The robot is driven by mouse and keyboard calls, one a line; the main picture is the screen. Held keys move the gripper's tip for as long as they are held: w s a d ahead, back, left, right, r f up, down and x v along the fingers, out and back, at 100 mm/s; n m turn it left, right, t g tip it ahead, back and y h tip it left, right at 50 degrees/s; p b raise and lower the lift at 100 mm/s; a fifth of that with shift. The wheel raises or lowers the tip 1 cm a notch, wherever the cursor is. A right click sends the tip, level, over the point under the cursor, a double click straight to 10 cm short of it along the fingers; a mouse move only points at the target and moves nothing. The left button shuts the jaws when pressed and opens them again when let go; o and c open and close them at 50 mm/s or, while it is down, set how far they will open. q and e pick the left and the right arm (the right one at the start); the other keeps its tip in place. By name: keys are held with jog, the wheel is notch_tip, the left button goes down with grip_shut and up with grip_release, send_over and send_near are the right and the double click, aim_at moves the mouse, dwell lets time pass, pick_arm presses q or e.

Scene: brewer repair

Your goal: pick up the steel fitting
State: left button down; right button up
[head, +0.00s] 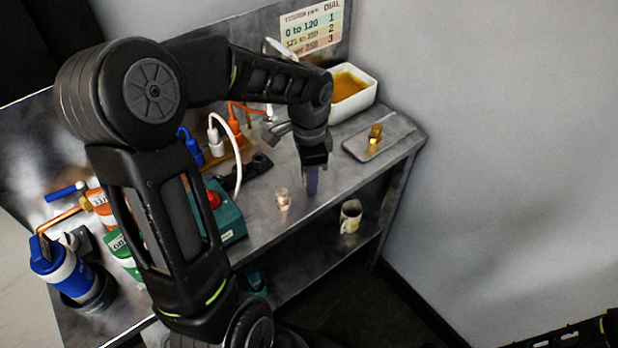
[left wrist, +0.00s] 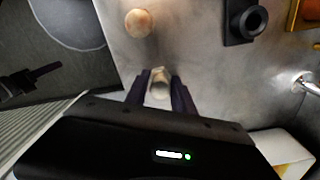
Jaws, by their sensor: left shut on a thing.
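My left gripper (head: 312,182) points down over the front right part of the metal bench. In the left wrist view its two dark fingers (left wrist: 160,92) are shut on a small pale metallic piece, the steel fitting (left wrist: 158,82). In the head view the fingers hide the fitting. I cannot tell whether the fitting touches the bench top. A small pale tan round piece (head: 282,198) stands on the bench to the left of the gripper; it also shows in the left wrist view (left wrist: 138,22). My right gripper cannot be made out.
A white bin (head: 358,108) of amber contents and a small tray (head: 384,143) with a brass piece (head: 375,134) are at the right. A teal box (head: 230,214), plugs and cables lie left. A mug (head: 350,216) stands on the lower shelf.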

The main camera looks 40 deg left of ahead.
pick_arm(q)
jog(key=shift+r, duration=0.1)
notch_tip(320, 180, up, 10)
jog(key=shift+f, duration=0.1)
pick_arm(e)
jog(key=shift+f, duration=0.2)
jog(key=shift+r, duration=0.1)
dwell(1.6)
